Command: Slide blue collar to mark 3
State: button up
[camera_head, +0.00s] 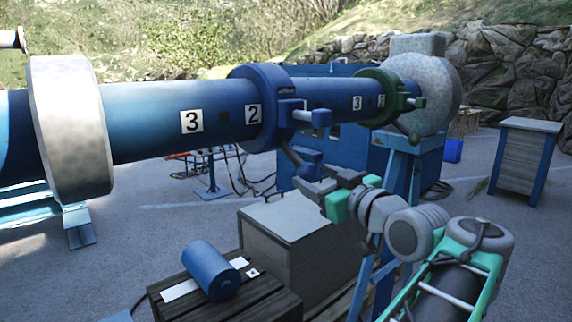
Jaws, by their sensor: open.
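My gripper (322,186) is open, just below that block. Whether it touches the block I cannot tell.
A pale flange (75,130) rings the shaft at left. Below stand a grey box (290,215) and a dark slatted crate (235,300) with a blue cylinder (210,270).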

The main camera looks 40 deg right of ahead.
aim_at(299, 168)
jog(key=w, duration=0.2)
jog(key=w+p, duration=0.1)
jog(key=w, duration=0.1)
jog(key=w+d+p, duration=0.1)
jog(key=w, duration=0.1)
jog(key=shift+w+d+r, duration=0.1)
jog(key=shift+w+r, duration=0.05)
jog(key=shift+w, duration=0.1)
jog(key=shift+w+d, duration=0.1)
jog(key=shift+w, duration=0.3)
grip_shut()
